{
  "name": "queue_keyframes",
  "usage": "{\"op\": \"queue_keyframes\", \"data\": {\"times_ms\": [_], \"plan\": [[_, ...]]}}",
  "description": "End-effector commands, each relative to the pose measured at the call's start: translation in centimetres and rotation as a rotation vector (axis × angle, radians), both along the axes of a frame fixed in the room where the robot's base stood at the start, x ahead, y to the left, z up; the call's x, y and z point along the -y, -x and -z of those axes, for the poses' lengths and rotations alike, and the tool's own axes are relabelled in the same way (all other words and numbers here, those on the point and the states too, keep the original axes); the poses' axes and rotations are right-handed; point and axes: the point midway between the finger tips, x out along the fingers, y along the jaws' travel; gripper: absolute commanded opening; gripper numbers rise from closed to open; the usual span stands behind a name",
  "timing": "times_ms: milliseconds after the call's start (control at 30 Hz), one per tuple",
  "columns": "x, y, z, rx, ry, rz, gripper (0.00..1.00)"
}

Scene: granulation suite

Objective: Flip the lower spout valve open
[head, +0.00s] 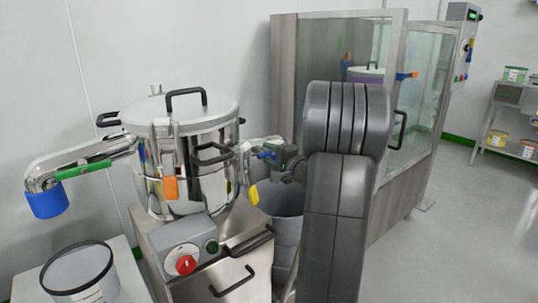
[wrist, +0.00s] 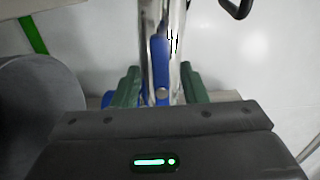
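A steel spout (head: 255,145) sticks out from the right side of the steel pot (head: 195,165) in the head view. A blue valve lever (wrist: 161,65) lies along the shiny steel pipe in the wrist view. My gripper (wrist: 160,88) has its two green fingers apart, one on each side of the lever and pipe, with gaps visible. In the head view my gripper (head: 272,157) is at this spout, small and partly hidden by my own arm. Another spout (head: 85,160), with a green lever (head: 84,169) and blue end collar (head: 47,200), is on the left.
A grey bin (head: 285,213) stands below the right spout. The pot has black handles and orange and yellow clips. A control box with a red knob (head: 186,264) is in front. A glass-fronted cabinet (head: 285,75) stands behind my arm. Open floor lies at right.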

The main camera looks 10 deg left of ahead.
Motion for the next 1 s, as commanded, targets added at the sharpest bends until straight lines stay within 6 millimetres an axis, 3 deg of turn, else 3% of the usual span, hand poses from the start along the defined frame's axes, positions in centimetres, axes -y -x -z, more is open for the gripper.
{"op": "queue_keyframes", "data": {"times_ms": [500, 700, 1000], "plan": [[8.5, 6.5, -0.2, -0.001, -0.001, 0.005, 0.39], [10.1, 7.8, 0.0, -0.001, 0.0, 0.002, 0.39], [10.3, 8.1, 0.0, 0.0, 0.0, 0.001, 0.39]]}}
